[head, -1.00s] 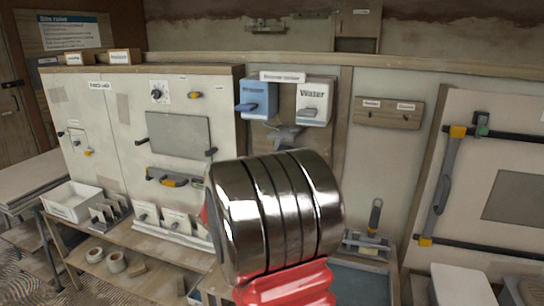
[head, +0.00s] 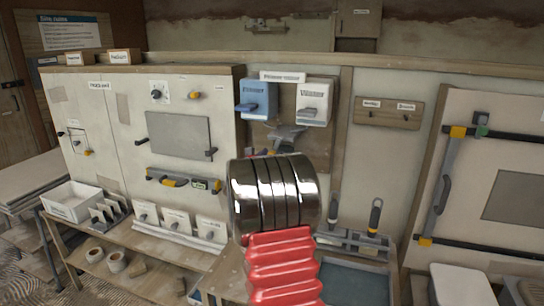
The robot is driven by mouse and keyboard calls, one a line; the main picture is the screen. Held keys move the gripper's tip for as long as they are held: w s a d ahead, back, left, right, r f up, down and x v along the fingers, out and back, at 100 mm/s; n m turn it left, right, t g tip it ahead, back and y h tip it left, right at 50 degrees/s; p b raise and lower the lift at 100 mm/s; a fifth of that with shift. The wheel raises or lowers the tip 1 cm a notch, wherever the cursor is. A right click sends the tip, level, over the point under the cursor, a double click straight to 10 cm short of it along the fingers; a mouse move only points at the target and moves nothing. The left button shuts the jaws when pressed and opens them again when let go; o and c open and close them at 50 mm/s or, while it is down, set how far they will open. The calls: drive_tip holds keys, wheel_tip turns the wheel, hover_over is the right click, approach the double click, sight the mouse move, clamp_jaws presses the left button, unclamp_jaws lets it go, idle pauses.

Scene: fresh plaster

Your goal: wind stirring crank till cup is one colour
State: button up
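I cannot make out a stirring crank or a cup in the head view. A blue dispenser (head: 256,96) and a white dispenser labelled Water (head: 313,102) hang on a brown back panel. A grey metal piece (head: 287,138) sits below them, its lower part hidden behind my arm. My arm's ribbed silver joint and red sleeve fill the lower middle. My gripper's fingers do not show.
A tool rack (head: 352,241) with upright-handled tools stands right of my arm, by a blue-grey tray (head: 352,285). A level (head: 184,180) hangs on the left panel.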

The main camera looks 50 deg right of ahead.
drive_tip(key=shift+w+d, duration=0.2)
drive_tip(key=shift+d, duration=0.2)
clamp_jaws()
